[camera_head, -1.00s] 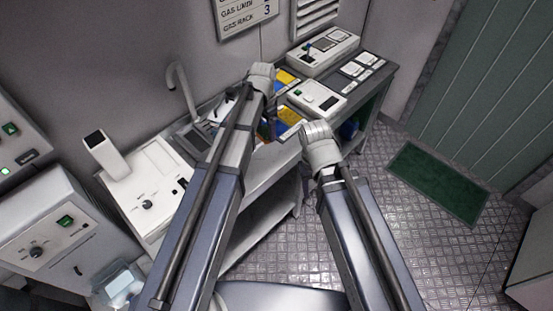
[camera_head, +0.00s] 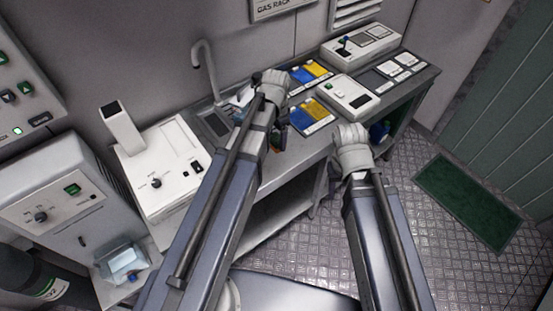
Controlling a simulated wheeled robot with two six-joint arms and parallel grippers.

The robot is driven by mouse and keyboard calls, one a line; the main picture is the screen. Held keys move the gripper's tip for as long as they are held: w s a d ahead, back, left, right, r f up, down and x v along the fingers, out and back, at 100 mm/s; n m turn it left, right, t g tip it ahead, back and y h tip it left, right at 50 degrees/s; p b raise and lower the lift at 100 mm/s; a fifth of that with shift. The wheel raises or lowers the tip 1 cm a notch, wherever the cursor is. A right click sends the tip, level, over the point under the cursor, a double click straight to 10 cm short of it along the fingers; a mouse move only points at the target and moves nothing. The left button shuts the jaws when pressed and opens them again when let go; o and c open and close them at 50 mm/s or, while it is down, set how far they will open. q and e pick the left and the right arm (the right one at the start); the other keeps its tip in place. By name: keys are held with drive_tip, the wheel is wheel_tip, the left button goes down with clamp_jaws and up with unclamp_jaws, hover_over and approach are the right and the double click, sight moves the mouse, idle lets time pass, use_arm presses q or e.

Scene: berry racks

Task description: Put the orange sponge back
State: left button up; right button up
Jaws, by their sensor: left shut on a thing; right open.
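My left gripper (camera_head: 279,136) hangs dark and small below its wrist, over the front part of the bench. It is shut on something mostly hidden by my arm. My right gripper (camera_head: 352,140) is in front of the bench's front edge, right of the left one. Its fingers are largely hidden behind its wrist; it is open, with nothing seen in it.
The bench (camera_head: 300,150) carries two blue-and-yellow panels (camera_head: 312,112), white control boxes (camera_head: 348,95) and a sink (camera_head: 215,124) with a curved tap (camera_head: 205,62). A white machine (camera_head: 160,165) stands at its left. A clear container (camera_head: 122,263) is lower left. A green mat (camera_head: 468,203) lies on open floor.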

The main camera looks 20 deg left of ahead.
sight(276, 139)
use_arm(q)
drive_tip(key=shift+f+b, duration=3.95)
drive_tip(key=shift+f, duration=0.5)
drive_tip(key=shift+f, duration=0.25)
drive_tip(key=o, duration=1.1)
drive_tip(key=shift+r, duration=0.1)
drive_tip(key=shift+o, duration=0.2)
drive_tip(key=shift+r, duration=0.1)
wheel_tip(276, 139, up, 12)
drive_tip(key=p, duration=1.2)
drive_tip(key=shift+r, duration=0.1)
drive_tip(key=s+d+n+y, duration=0.1)
drive_tip(key=s+d+n, duration=0.2)
drive_tip(key=s+d, duration=0.7)
drive_tip(key=s, duration=0.4)
drive_tip(key=shift+s+d+n, duration=0.2)
drive_tip(key=shift+d+n, duration=0.05)
drive_tip(key=shift+n, duration=0.15)
